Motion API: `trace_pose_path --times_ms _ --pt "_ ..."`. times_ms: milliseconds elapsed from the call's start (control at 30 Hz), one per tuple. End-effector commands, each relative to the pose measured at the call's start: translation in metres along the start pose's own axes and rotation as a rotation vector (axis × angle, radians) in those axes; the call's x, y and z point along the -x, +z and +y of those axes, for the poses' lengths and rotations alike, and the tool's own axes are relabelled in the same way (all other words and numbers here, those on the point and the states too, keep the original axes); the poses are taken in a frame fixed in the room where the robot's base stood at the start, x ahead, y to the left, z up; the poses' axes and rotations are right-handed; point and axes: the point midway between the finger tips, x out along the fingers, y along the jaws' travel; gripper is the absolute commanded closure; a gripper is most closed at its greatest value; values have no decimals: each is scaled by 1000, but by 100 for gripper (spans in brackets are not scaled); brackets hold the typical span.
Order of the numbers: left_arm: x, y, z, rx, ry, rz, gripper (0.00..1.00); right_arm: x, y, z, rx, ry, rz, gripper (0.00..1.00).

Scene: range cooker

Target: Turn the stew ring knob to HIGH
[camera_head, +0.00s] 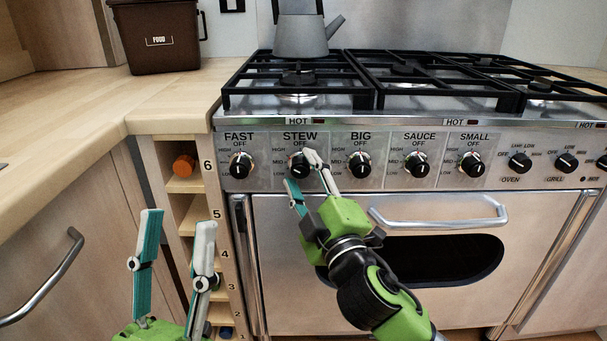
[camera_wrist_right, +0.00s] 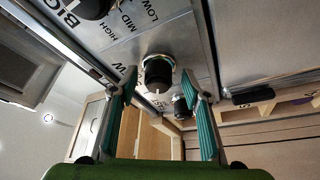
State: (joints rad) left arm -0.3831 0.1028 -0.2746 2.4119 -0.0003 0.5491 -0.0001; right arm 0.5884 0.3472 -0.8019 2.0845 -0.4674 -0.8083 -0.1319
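The stew knob (camera_head: 298,165) is a black dial under the STEW label on the cooker's front panel, with OFF above it and HIGH, MID and LOW down its left side. I cannot make out clearly where its pointer stands. My right gripper (camera_head: 304,174) is open in front of the knob, one finger at its upper right and one at its lower left. In the right wrist view the stew knob (camera_wrist_right: 158,72) shows ahead between the parted fingers (camera_wrist_right: 160,92), seemingly not gripped. My left gripper (camera_head: 176,236) is open and empty, low in front of the wine rack.
The fast knob (camera_head: 241,165) and big knob (camera_head: 359,165) flank the stew knob closely. The oven handle (camera_head: 440,215) sticks out below right. A grey kettle (camera_head: 300,36) stands on the hob. A brown food bin (camera_head: 160,52) stands on the left worktop (camera_head: 60,105).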

Motion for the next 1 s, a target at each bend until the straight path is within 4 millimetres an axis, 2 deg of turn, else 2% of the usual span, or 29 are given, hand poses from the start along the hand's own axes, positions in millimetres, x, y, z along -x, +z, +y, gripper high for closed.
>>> trace_pose_path --times_ms 233,367,800,1000 --pt "0 0 0 0 0 -1 60 1 0 1 0 3 1 57" --pt "0 0 0 0 0 -1 60 11 0 1 -1 2 0 57" --pt "0 0 0 0 0 0 60 97 1 0 -2 -1 -1 57" --pt "0 0 0 0 0 0 60 116 0 0 0 0 0 57"
